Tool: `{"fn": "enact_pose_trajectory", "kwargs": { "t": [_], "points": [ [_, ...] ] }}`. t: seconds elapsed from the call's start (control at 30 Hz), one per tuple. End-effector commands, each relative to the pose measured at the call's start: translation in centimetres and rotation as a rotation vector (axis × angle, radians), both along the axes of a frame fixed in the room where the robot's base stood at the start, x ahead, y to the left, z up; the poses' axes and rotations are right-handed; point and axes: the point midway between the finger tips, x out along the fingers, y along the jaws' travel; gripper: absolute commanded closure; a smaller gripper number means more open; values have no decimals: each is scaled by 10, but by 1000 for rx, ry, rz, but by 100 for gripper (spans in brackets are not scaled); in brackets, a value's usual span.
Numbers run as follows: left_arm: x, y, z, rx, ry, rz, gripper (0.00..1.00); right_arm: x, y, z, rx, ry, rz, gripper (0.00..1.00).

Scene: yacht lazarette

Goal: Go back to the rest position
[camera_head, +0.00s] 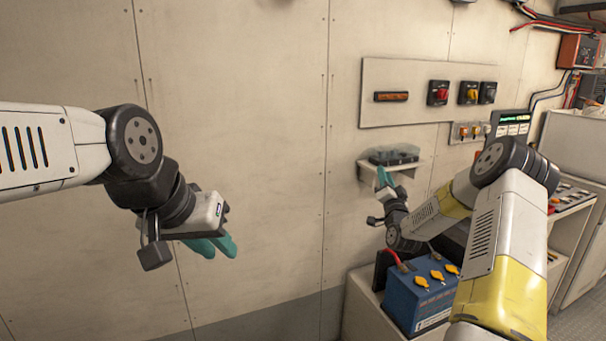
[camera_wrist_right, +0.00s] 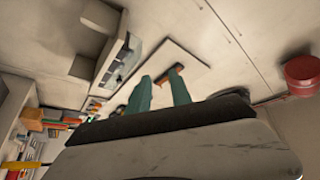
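My left gripper (camera_head: 215,246) hangs in front of the bare wall panels at the left of the head view. Its teal fingers point down and look a little apart, with nothing visible between them. My right gripper (camera_head: 384,177) is near the small wall shelf, its teal fingers pointing up and partly hidden by its own wrist. In the right wrist view the two fingers (camera_wrist_right: 160,92) stand apart with a gap between them, so it is open and empty.
A small shelf (camera_head: 412,170) with a dark tray (camera_head: 394,155) is close to my right gripper. Above is a switch panel (camera_head: 417,76). A blue battery (camera_head: 420,300) with orange caps stands below my right forearm. The wall space between the arms is clear.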

Motion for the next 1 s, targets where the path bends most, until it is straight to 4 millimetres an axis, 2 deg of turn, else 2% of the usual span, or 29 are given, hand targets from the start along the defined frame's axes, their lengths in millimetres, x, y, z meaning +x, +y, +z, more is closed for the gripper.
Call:
{"fn": "enact_pose_trajectory", "kwargs": {
  "t": [0.03, 0.17, 0.27, 0.37, 0.47, 0.67, 0.87, 1.0],
  "points": [
    [0, 0, 0, 0, 0, 0, 74, 1, 11, 12, -35, 29, 15, 74],
    [0, 0, 0, 0, 0, 0, 74, -1, 39, 31, -143, 146, 52, 74],
    [0, 0, 0, 0, 0, 0, 74, -12, 63, 50, -254, 265, 79, 74],
    [0, 0, 0, 0, 0, 0, 74, -35, 82, 65, -365, 393, 94, 74],
    [0, 0, 0, 0, 0, 0, 74, -67, 95, 78, -462, 516, 104, 74],
    [0, 0, 0, 0, 0, 0, 74, -156, 107, 95, -602, 754, 124, 74],
    [0, 0, 0, 0, 0, 0, 74, -271, 112, 97, -675, 973, 180, 74],
    [0, 0, 0, 0, 0, 0, 74, -357, 117, 87, -696, 1105, 263, 74]
  ]
}}
